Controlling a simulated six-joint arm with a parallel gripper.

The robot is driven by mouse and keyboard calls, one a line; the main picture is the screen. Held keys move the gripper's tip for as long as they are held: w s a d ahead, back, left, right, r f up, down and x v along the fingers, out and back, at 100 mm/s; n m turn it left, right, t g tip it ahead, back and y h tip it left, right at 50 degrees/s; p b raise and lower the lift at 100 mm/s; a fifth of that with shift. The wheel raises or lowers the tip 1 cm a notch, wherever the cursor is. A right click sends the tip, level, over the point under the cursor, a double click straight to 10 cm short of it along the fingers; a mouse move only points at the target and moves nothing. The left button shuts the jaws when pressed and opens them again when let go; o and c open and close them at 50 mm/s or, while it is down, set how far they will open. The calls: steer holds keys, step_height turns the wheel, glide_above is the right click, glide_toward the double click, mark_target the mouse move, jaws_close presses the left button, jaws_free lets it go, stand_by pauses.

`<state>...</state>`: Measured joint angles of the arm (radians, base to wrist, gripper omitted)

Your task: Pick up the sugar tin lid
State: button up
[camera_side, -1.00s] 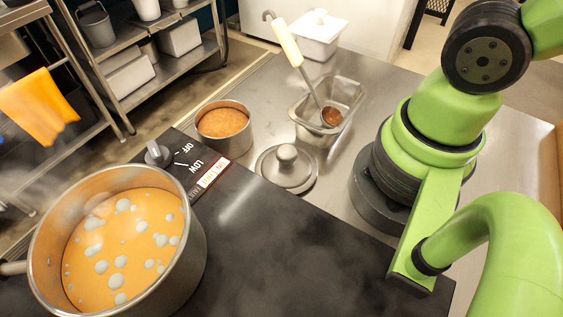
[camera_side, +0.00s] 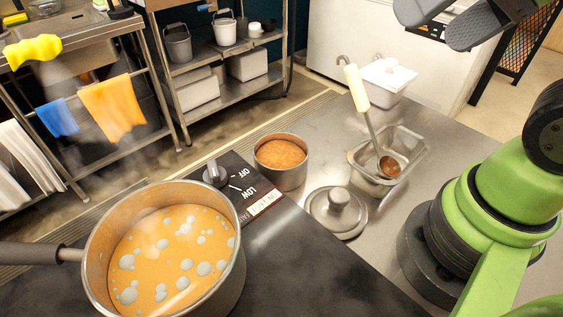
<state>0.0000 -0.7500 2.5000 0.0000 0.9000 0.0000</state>
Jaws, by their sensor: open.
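The sugar tin lid (camera_side: 322,220) is a round grey metal lid with a knob on top. It lies flat, knob up, at the edge between the black cooktop and the steel counter. The open tin (camera_side: 280,182), filled with brown grains, stands just behind it to the left. My gripper (camera_side: 436,25) shows at the top right edge, with two dark fingers spread apart and nothing between them. It is well above the counter and away from the lid. The rest of the gripper is cut off by the frame.
A large pot (camera_side: 228,284) of orange soup with pale bubbles stands at the lower left, its handle pointing left. A steel pan (camera_side: 412,147) holds a ladle (camera_side: 366,118) behind the lid. A white lidded container (camera_side: 384,91) stands farther back. A stove knob (camera_side: 214,173) sits near the tin.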

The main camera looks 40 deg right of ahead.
steer(key=c, duration=0.5)
steer(key=m+g+h, duration=0.2)
steer(key=m+g, duration=0.5)
steer(key=m, duration=0.4)
glide_above(340, 195)
steer(key=f, duration=1.8)
steer(key=shift+w, duration=0.3)
steer(key=shift+s+f, duration=0.1)
steer(key=shift+f, duration=0.55)
steer(key=shift+s+f, duration=0.15)
steer(key=shift+f, duration=4.55)
